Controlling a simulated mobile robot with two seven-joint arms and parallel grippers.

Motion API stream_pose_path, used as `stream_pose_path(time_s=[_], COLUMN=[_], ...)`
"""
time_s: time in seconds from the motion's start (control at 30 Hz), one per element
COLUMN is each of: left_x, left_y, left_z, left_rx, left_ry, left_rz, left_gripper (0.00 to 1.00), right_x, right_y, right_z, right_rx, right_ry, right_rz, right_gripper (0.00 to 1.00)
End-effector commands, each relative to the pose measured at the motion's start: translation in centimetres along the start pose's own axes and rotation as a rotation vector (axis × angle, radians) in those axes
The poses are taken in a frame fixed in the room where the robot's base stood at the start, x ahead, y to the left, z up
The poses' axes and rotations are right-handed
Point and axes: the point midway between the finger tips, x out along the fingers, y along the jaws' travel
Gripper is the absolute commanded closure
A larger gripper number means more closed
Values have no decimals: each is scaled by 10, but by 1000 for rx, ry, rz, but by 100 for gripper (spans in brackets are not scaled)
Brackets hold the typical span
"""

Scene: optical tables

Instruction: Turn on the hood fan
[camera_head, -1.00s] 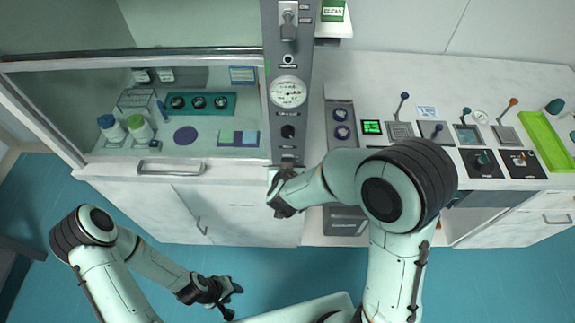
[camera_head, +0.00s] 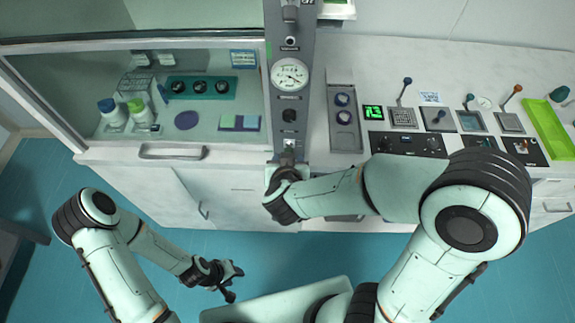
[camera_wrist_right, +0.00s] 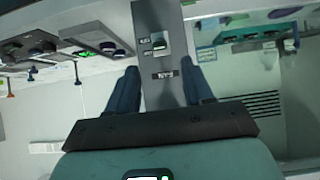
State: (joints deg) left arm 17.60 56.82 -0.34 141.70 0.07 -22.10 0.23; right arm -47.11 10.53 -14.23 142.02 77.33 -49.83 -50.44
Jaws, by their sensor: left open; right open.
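The grey hood control panel (camera_head: 290,108) runs up the right side of the glass-fronted hood. My left gripper (camera_head: 233,283) is open and empty, low over the floor.
The hood holds bottles (camera_head: 141,112), a teal tray (camera_head: 201,88) and a purple disc (camera_head: 187,120). Its front handle (camera_head: 170,153) juts out left of my right gripper. The right counter bears several lever devices (camera_head: 403,115) and a green tray (camera_head: 548,128). Floor is clear around my left gripper.

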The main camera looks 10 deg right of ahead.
Motion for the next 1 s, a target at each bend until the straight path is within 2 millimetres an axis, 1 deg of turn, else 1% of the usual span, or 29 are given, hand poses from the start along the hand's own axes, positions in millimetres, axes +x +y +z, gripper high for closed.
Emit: stream_pose_path(time_s=[0.03,0.1,0.2,0.3,0.43,0.9,1.0], left_x=[0,0,0,1,1,1,1], left_y=[0,0,0,0,0,0,0], left_z=[0,0,1,1,1,1,1], left_rx=[0,0,0,0,0,0,0], left_ry=[0,0,-1,-1,-1,-1,-1], left_rz=[0,0,0,0,0,0,0], left_gripper=[57,57,57,57,57,57,57], right_x=[-12,-24,-36,-44,-47,-47,-41], right_y=[-1,0,-1,0,0,0,0], right_z=[-1,-1,-1,-1,0,0,1], right_rx=[3,2,1,0,-1,-1,-4], right_ry=[4,2,3,2,1,1,-1], right_rz=[-6,-4,-3,-2,0,0,4], right_gripper=[49,49,49,49,49,49,49])
